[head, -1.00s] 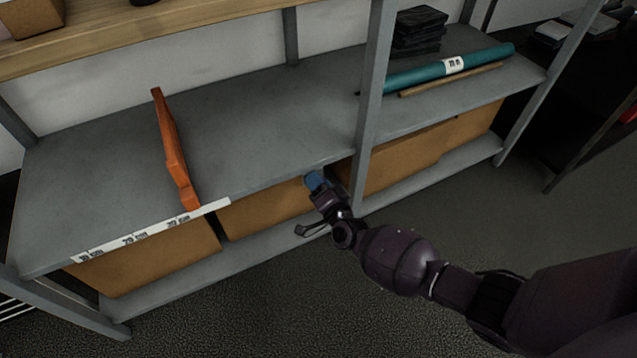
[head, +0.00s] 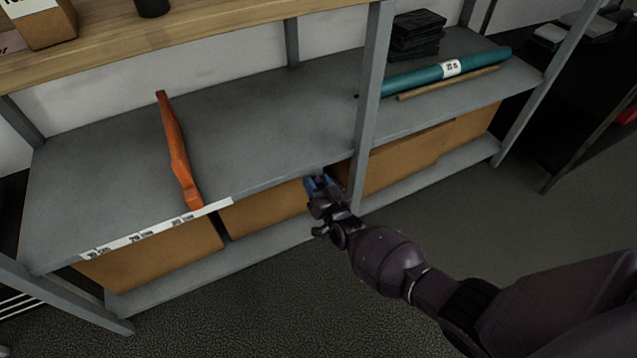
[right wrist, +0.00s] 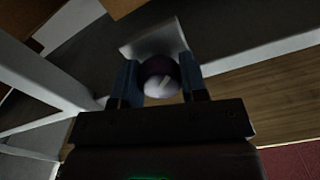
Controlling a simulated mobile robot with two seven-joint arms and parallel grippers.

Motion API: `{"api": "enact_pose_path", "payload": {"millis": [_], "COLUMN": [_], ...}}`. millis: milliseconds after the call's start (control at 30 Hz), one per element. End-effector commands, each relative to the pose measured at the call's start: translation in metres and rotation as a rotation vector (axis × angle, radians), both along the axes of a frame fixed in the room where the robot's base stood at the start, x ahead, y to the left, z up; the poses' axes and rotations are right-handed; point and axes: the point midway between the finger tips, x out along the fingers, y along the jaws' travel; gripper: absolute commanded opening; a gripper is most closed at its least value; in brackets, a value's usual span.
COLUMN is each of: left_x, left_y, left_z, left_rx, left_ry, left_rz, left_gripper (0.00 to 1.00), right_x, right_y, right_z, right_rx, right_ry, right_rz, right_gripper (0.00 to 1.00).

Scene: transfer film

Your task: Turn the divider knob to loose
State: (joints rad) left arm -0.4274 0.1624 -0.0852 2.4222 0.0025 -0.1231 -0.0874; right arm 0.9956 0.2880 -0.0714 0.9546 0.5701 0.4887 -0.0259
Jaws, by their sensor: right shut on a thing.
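A round dark knob (right wrist: 161,78) with a pale line across its whitish face sits between the blue fingers of my right gripper (right wrist: 160,70) in the right wrist view. The gripper is shut on it, one finger on each side. A light grey plate (right wrist: 152,38) shows just behind the knob. In the head view my right gripper (head: 321,183) is at the shelf's front edge, just left of the grey post; the knob is hidden there. An orange upright divider (head: 177,150) stands on the shelf, well left of the gripper. My left gripper is not in view.
The grey shelf (head: 260,130) is bare between the divider and the post (head: 368,110). A white label strip (head: 160,228) runs along its front edge. Cardboard boxes (head: 265,212) stand below. A teal roll (head: 425,74) and black stack (head: 417,35) lie right of the post.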

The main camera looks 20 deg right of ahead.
Motion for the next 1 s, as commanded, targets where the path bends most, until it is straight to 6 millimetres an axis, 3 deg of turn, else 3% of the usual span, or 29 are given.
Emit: {"api": "enact_pose_path", "payload": {"millis": [600, 1000], "left_x": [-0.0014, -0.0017], "left_y": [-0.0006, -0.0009], "left_z": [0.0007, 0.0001], "left_rx": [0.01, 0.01], "left_ry": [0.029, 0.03], "left_rz": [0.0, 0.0], "left_gripper": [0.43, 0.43], "right_x": [-0.0005, -0.0006], "right_y": [0.0008, 0.0007], "right_z": [-0.0008, -0.0013], "right_rx": [-0.57, -0.815], "right_ry": [-0.018, -0.026], "right_rz": [-0.001, 0.001], "right_gripper": [0.16, 0.16]}}
